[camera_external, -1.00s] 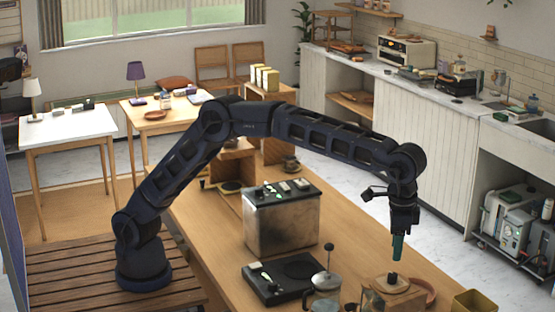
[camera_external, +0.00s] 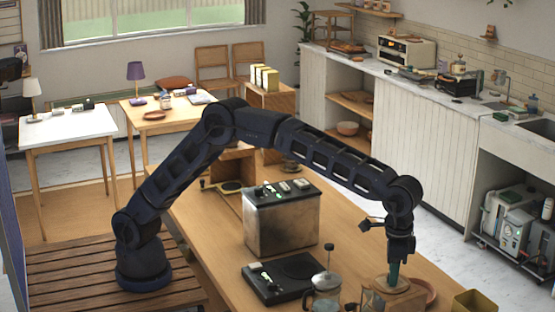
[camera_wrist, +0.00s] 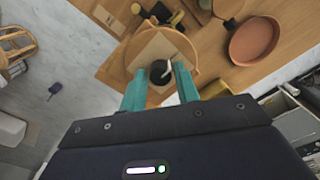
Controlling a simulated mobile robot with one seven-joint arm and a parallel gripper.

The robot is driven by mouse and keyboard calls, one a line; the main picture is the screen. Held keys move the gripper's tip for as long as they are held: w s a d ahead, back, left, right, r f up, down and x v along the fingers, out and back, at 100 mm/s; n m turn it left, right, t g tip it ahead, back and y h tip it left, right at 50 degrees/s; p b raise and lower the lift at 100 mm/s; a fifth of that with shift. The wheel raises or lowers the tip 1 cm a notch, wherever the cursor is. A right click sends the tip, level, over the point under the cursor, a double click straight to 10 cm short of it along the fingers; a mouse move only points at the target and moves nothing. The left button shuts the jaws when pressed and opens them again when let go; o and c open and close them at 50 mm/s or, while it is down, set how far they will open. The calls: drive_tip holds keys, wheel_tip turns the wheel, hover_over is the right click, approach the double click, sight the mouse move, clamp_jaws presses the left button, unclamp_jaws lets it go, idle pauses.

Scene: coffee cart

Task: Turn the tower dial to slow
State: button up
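A round dark knob (camera_wrist: 159,72) with a pale mark on its right side sits on a square wooden plate (camera_wrist: 147,52) inside a round wooden rim in the wrist view. I take it for the tower dial, but no slow label is readable. My gripper (camera_wrist: 160,73) has its two teal fingers on either side of the knob, apart, with a visible gap at the left finger; contact on the right cannot be told. In the external view my gripper (camera_external: 393,283) points down onto a small wooden-topped unit (camera_external: 402,297), whose knob is hidden by the fingers.
A terracotta dish (camera_wrist: 254,41) lies right of the unit. A glass press pot (camera_external: 324,296), a black flat scale-like device (camera_external: 283,278) and a metal machine (camera_external: 282,222) stand to the left on the wooden counter. A yellowish box (camera_external: 474,302) stands at the right.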

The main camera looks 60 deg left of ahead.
clamp_jaws()
drive_tip(key=m, duration=0.5)
drive_tip(key=shift+m, duration=0.4)
drive_tip(key=m, duration=0.6)
drive_tip(key=shift+r, duration=0.1)
idle(0.4)
drive_tip(key=shift+o, duration=2)
unclamp_jaws()
